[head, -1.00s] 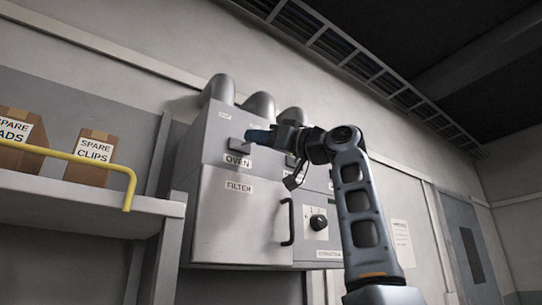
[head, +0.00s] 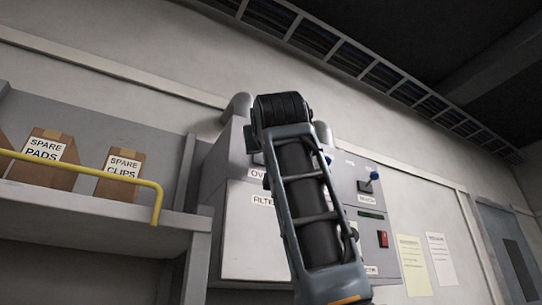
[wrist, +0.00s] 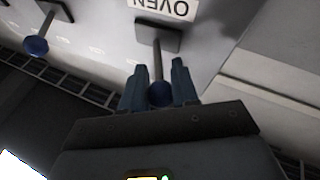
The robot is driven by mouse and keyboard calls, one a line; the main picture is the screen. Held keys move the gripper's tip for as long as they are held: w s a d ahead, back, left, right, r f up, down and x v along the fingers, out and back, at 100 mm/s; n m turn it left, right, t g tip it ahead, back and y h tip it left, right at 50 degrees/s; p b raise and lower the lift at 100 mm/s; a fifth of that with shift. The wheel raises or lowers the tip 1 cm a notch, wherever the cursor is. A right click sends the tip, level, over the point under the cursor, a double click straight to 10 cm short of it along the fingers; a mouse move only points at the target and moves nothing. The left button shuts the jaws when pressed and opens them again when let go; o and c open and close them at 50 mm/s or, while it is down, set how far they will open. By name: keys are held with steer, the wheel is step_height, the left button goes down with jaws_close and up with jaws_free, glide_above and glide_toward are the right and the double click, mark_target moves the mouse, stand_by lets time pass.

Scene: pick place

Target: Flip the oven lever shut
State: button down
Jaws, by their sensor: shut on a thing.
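The oven lever (wrist: 157,62) shows in the wrist view as a dark rod rising from a dark mounting plate. Its blue ball knob (wrist: 159,94) sits between the two blue fingers of my gripper (wrist: 158,88), which is shut on it. The OVEN label (wrist: 163,6) appears upside down beside the lever's plate. In the head view, part of the OVEN label (head: 257,174) shows at the left edge of my arm. My arm hides the gripper and the oven lever there.
A second blue-knobbed lever (wrist: 36,45) stands off to the left in the wrist view. In the head view another lever (head: 373,177) and a red switch (head: 383,239) are right of my arm. A shelf with a yellow rail (head: 158,200) and boxes (head: 119,173) is at left.

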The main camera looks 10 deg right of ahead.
steer(key=shift+w+a+f+m+h, duration=0.1)
steer(key=shift+a+m+h, duration=0.1)
steer(key=shift+h, duration=0.3)
steer(key=shift+w+a+m+h, duration=0.1)
steer(key=shift+m+h, duration=0.1)
steer(key=shift+h, duration=0.3)
steer(key=c, duration=0.9)
jaws_free()
steer(key=shift+c, duration=0.2)
steer(key=b+v, duration=0.2)
steer(key=v, duration=0.5)
steer(key=shift+s, duration=0.4)
steer(key=shift+s+a+f, duration=0.1)
steer(key=shift+f, duration=0.05)
